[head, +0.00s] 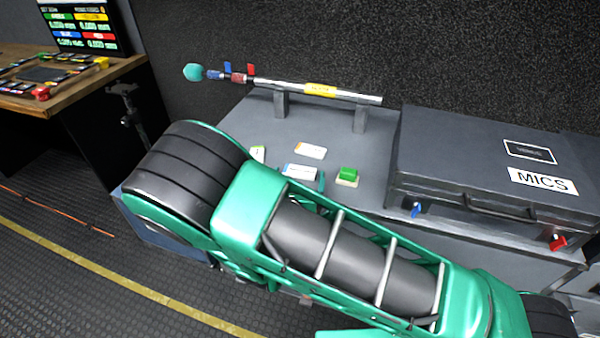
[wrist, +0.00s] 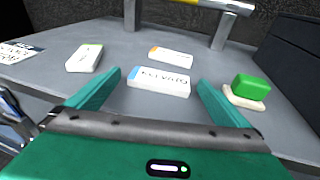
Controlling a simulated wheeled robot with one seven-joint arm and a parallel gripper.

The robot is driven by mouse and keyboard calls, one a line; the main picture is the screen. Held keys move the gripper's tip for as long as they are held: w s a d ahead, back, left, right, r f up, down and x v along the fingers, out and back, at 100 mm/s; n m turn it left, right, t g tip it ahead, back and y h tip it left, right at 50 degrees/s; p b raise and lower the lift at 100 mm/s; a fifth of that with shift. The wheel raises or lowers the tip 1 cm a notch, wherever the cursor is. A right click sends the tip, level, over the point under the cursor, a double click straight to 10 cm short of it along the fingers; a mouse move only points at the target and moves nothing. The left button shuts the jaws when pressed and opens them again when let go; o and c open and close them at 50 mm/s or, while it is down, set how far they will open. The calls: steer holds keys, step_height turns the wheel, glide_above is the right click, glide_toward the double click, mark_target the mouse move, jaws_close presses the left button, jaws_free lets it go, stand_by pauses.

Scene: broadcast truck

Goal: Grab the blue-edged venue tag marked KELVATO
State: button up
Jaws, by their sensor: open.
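The KELVATO venue tag (wrist: 158,81) is a white block with a blue edge, lying on the grey counter. Its lettering appears upside down in the wrist view. In the head view a white tag with a blue edge (head: 299,172) lies just beyond my arm. My gripper (wrist: 160,92) is open in the wrist view, with one green finger on each side of the tag's near face. In the head view my arm hides most of the gripper.
An orange-edged tag (wrist: 171,56) lies behind the KELVATO tag, and a green-edged tag (wrist: 85,58) lies to its left. A green block on a pale base (wrist: 246,90) stands right. A MICS case (head: 490,165) fills the counter's right. A pole on supports (head: 318,90) runs behind.

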steer(key=shift+w+d+f, duration=0.1)
steer(key=shift+w+f, duration=0.05)
steer(key=shift+w, duration=0.25)
steer(key=c, duration=1.1)
